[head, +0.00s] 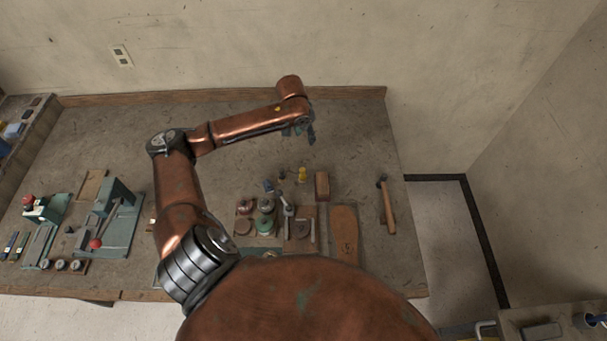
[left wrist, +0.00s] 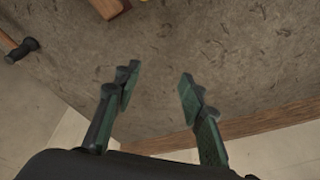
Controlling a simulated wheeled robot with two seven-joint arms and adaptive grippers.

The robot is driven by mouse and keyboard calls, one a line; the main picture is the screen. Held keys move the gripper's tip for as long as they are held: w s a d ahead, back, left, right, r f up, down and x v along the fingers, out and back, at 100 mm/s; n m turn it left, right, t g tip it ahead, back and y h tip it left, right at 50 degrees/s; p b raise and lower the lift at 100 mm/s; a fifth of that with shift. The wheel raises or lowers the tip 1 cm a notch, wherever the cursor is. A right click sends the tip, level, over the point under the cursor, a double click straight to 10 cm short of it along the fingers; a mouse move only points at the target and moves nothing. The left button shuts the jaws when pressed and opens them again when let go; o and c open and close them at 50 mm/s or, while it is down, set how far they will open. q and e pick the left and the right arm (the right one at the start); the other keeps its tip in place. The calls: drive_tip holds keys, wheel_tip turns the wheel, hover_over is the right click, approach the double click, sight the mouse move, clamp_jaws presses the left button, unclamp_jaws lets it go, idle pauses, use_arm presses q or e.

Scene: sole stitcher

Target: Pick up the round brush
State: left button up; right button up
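I cannot surely pick out the round brush; several small items stand close together on the workbench (head: 345,130), among them a grey upright item (head: 287,207) and a yellow item (head: 302,173). My left gripper (head: 307,133) hangs over the bare back part of the bench, behind this cluster. In the left wrist view my left gripper (left wrist: 157,95) is open, with two green fingers spread and only bare bench between them. My right gripper is not in view.
A hammer (head: 388,207) lies at the right, beside a brown board (head: 344,236) and a wooden block (head: 321,185). A green lever tool (head: 118,222) is at the left. The back of the bench is clear.

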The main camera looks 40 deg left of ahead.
sight(302, 169)
use_arm(q)
drive_tip(key=s+d+f+g, duration=0.1)
drive_tip(key=s, duration=0.1)
drive_tip(key=s+d+f+g, duration=0.1)
drive_tip(key=s, duration=0.1)
drive_tip(key=s+d+f, duration=0.1)
drive_tip(key=s+d, duration=0.1)
drive_tip(key=shift+s+d+f+m+g, duration=0.1)
drive_tip(key=shift+s+f+m+g, duration=0.2)
drive_tip(key=shift+f+g, duration=0.1)
wheel_tip(302, 169, down, 3)
drive_tip(key=shift+s+d+r, duration=0.1)
drive_tip(key=shift+r, duration=0.1)
drive_tip(key=shift+f, duration=2.65)
clamp_jaws()
